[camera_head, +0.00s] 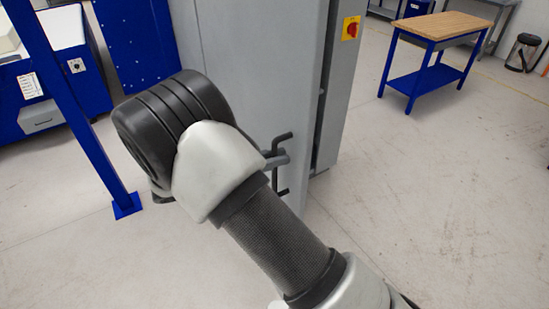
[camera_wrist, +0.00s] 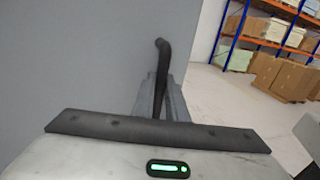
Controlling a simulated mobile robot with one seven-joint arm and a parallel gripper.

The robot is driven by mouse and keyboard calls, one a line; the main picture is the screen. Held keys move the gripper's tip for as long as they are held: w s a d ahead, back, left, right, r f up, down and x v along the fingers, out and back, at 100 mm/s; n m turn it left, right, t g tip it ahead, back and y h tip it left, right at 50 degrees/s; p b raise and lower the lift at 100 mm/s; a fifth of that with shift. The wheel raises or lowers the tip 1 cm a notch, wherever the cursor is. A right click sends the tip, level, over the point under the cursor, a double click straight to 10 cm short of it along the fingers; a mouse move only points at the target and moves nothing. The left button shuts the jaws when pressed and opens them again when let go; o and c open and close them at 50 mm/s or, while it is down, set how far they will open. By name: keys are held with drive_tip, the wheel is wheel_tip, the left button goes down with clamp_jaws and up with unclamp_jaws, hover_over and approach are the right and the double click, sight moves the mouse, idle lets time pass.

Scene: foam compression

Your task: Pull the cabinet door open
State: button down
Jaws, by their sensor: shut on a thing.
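The grey cabinet (camera_head: 297,70) stands upright in the middle of the head view. Its door (camera_head: 235,60) is the flat grey panel facing me, with a dark gap along its right edge. A dark bar handle (camera_head: 281,178) sticks out low near that edge. In the wrist view the bent handle (camera_wrist: 162,60) rises between the fingers of my gripper (camera_wrist: 161,95), which is shut on it. The door (camera_wrist: 80,60) fills the left of that view. In the head view my own arm hides most of the gripper; a fingertip (camera_head: 275,159) shows at the handle.
A blue post (camera_head: 75,105) stands left of the cabinet. A blue workbench with a wooden top (camera_head: 442,26) stands at the back right. The grey floor (camera_head: 430,190) right of the cabinet is clear. The wrist view shows shelving with boxes (camera_wrist: 265,28) behind.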

drive_tip(key=c, duration=2)
unclamp_jaws()
drive_tip(key=shift+c, duration=0.2)
drive_tip(key=b+v, duration=0.2)
drive_tip(key=v, duration=1.5)
drive_tip(key=shift+a+b, duration=0.25)
drive_tip(key=shift+b, duration=0.05)
drive_tip(key=shift+a, duration=0.1)
